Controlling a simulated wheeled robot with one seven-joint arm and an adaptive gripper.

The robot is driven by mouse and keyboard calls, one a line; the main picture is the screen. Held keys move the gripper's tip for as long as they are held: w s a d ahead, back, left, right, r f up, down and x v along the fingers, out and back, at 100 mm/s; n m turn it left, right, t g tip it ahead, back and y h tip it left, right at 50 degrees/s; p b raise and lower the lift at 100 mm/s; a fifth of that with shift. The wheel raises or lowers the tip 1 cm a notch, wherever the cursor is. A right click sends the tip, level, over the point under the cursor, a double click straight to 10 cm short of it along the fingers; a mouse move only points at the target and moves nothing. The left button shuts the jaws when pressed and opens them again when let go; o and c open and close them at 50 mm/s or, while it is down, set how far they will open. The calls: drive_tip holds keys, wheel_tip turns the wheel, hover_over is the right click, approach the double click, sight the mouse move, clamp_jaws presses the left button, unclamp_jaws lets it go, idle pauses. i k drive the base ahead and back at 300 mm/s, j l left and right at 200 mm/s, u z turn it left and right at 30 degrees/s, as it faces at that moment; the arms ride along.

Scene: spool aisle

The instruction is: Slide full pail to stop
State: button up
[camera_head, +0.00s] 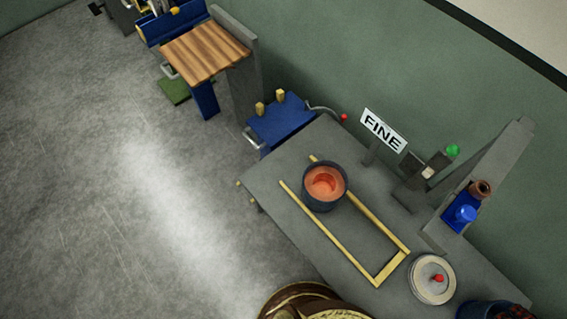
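A dark round pail (310,203) with orange-red contents stands upright on the grey bench (275,185). It sits at the upper-left end of two parallel yellow rails (318,228), between them or over them; its base hides the exact contact. A yellow crossbar (390,269), which looks like the stop, joins the rails at their lower-right end. A clear stretch of bench lies between the pail and the crossbar. My gripper is not in view.
A "FINE" sign (384,131) stands behind the rails. A round, pale lidded thing with a red knob (433,279) sits right of the crossbar. A blue holder (457,215) is at the back right. A blue cart (280,120) stands beyond the bench; open floor lies left.

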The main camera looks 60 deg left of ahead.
sight(325, 183)
drive_tip(key=u, duration=1.55)
drive_tip(key=i+u, duration=0.1)
drive_tip(key=u, duration=0.3)
drive_tip(key=i+j+z, duration=0.3)
drive_tip(key=j, duration=0.35)
drive_tip(key=i+j+z, duration=0.15)
drive_tip(key=i+j, duration=0.1)
drive_tip(key=j, duration=0.1)
